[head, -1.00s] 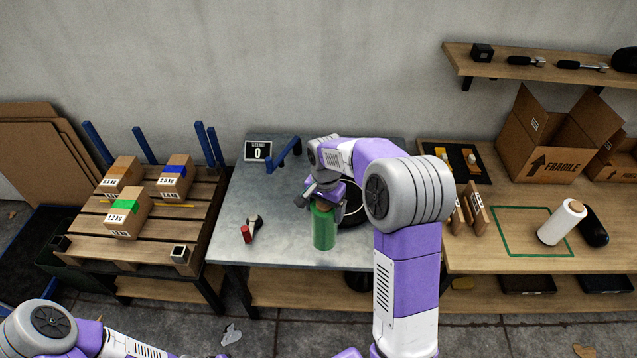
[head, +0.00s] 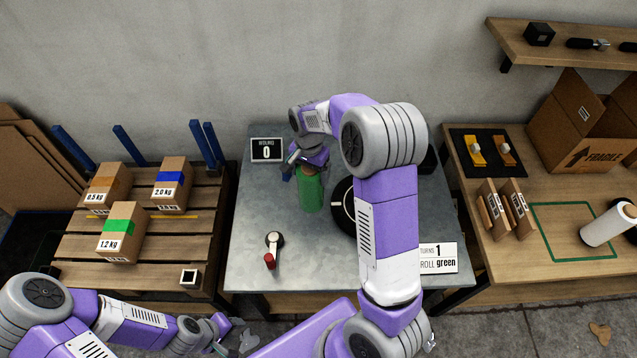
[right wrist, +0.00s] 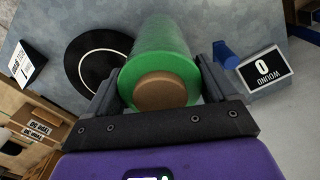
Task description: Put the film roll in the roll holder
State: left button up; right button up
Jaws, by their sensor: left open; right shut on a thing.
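The green film roll (head: 312,190) is held upright over the metal table by my right gripper (head: 306,163). In the right wrist view, the roll (right wrist: 165,55) sits between both fingers of my right gripper (right wrist: 165,90), its brown core end facing the camera. A blue post (right wrist: 228,54), which looks like the roll holder, stands just beside the roll in that view. In the head view the blue post (head: 287,175) is mostly hidden behind my right gripper. I cannot tell how high the roll is above the table. My left gripper (head: 236,338) is open and empty at the lower left.
A black turntable disc (head: 344,207) lies right of the roll, partly behind my arm. A sign reads turns 1, roll green (head: 438,258).

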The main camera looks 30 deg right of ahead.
jog(key=shift+f+b, duration=0.45)
jog(key=shift+f, duration=2.7)
jog(key=shift+f, duration=0.2)
jog(key=o, duration=1.7)
jog(key=shift+r, duration=0.1)
